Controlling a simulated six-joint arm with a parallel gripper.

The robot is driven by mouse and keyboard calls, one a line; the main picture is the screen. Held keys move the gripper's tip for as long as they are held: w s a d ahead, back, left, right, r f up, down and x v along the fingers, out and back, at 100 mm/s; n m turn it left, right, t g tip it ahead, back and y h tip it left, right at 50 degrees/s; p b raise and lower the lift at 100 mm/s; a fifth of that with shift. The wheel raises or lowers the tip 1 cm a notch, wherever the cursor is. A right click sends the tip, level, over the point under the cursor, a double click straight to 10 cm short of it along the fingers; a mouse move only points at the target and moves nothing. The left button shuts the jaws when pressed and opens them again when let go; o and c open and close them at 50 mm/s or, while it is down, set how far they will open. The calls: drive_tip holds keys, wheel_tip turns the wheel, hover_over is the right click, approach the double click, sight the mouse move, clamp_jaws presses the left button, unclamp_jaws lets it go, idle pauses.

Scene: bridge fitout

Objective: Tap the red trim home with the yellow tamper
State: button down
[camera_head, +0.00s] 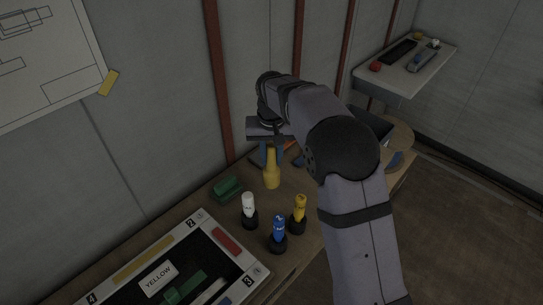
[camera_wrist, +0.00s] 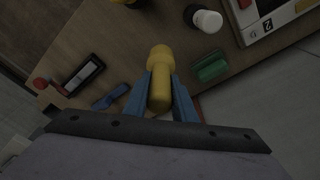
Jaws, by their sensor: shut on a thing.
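My gripper (camera_head: 270,153) is shut on the yellow tamper (camera_head: 271,176), whose wider end points down at the bench; I cannot tell whether it touches the wood. In the wrist view the blue fingers of my gripper (camera_wrist: 162,92) lie on both sides of the tamper (camera_wrist: 160,62). The red trim (camera_head: 227,241) lies at the right side of the framed panel (camera_head: 255,276), between the marks 2 and 3, ahead of the tamper toward the lower left. I cannot tell how deep it sits. A bit of red trim (camera_wrist: 244,3) shows at the top edge of the wrist view.
White (camera_head: 248,205), blue (camera_head: 278,228) and yellow (camera_head: 300,207) tools stand in black bases between tamper and panel. A green block (camera_head: 226,188) lies near the wall. The panel has a yellow strip (camera_head: 143,259) and a "YELLOW" card (camera_head: 158,279). A shelf (camera_head: 405,75) is at the right.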

drive_tip(key=shift+s+a+r, duration=0.1)
drive_tip(key=shift+a+r, duration=0.15)
drive_tip(key=shift+a, duration=0.25)
drive_tip(key=s+a+r+n+p, duration=0.2)
drive_tip(key=s+a+r, duration=0.15)
drive_tip(key=a, duration=0.25)
drive_tip(key=s+a+r+n+p, duration=0.1)
drive_tip(key=s+a+r+p, duration=0.1)
drive_tip(key=a+r, duration=0.25)
drive_tip(key=s+a+n+p, duration=0.2)
drive_tip(key=s+a, duration=0.2)
drive_tip(key=s, duration=0.4)
drive_tip(key=shift+n+y, duration=0.4)
drive_tip(key=shift+n, duration=0.1)
drive_tip(key=shift+s+d+f, duration=0.3)
drive_tip(key=shift+s+f, duration=0.15)
drive_tip(key=shift+f, duration=0.4)
drive_tip(key=shift+s+d+f, duration=0.25)
drive_tip(key=shift+s+f, duration=0.25)
drive_tip(key=shift+f, duration=0.3)
drive_tip(key=shift+s+d+f, duration=0.3)
drive_tip(key=shift+s+f, duration=0.15)
drive_tip(key=shift+f, duration=0.4)
drive_tip(key=shift+f+b, duration=1.35)
drive_tip(key=shift+f, duration=0.65)
